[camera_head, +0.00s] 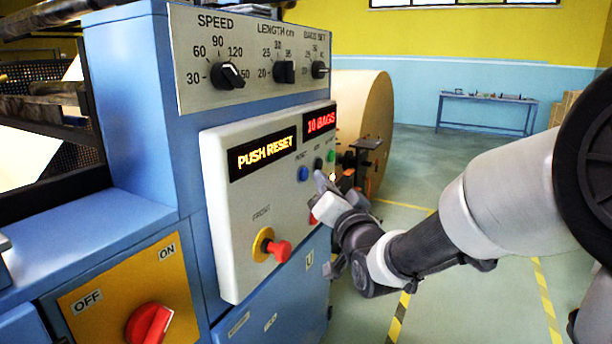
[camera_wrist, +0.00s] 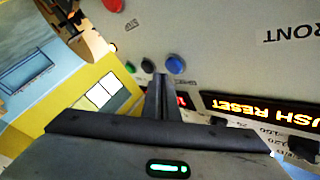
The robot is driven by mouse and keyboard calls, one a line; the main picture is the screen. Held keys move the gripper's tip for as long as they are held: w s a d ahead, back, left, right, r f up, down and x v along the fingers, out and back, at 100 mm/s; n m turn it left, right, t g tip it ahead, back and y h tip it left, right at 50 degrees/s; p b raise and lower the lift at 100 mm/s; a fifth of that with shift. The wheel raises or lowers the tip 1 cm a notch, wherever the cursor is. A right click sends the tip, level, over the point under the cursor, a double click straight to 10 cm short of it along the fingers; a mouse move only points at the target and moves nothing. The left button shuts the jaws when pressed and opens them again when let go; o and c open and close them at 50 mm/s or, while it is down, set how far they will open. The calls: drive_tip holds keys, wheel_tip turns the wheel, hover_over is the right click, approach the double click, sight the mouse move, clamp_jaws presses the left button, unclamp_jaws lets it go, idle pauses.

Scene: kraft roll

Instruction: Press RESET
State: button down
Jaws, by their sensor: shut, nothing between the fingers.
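The control panel (camera_head: 235,200) has a lit display reading PUSH RESET (camera_head: 262,154). Below the displays is a row of small buttons: a blue button (camera_head: 303,173), a black button (camera_head: 318,164) and a green button (camera_head: 331,156). Their small labels are too blurred to read surely. My gripper (camera_head: 320,178) is shut and empty in front of the panel, close below this row. In the wrist view its fingertips (camera_wrist: 160,80) point between the blue button (camera_wrist: 175,65) and the black button (camera_wrist: 147,66); I cannot tell whether they touch the panel.
A red mushroom button (camera_head: 278,250) on a yellow collar sticks out lower left of my gripper. Another red part (camera_head: 313,218) is half hidden by the gripper. Dials (camera_head: 228,75) sit above, and a red rotary switch (camera_head: 149,324) is lower left. Open floor (camera_head: 430,200) lies to the right.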

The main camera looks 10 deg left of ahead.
drive_tip(key=shift+a, duration=0.1)
idle(0.6)
drive_tip(key=shift+w+a+b, duration=0.15)
drive_tip(key=shift+a+b, duration=0.15)
drive_tip(key=shift+b, duration=0.05)
drive_tip(key=shift+w+a+b, duration=0.15)
drive_tip(key=shift+a+b, duration=0.15)
drive_tip(key=shift+a, duration=0.15)
idle(0.8)
drive_tip(key=shift+d, duration=0.1)
drive_tip(key=shift+s+d, duration=0.3)
drive_tip(key=shift+d, duration=0.4)
drive_tip(key=d, duration=0.1)
drive_tip(key=s+d, duration=0.1)
drive_tip(key=d, duration=0.2)
drive_tip(key=shift+s+d+p, duration=0.3)
drive_tip(key=shift+s+d, duration=0.05)
drive_tip(key=shift+d, duration=0.05)
drive_tip(key=shift+w, duration=0.1)
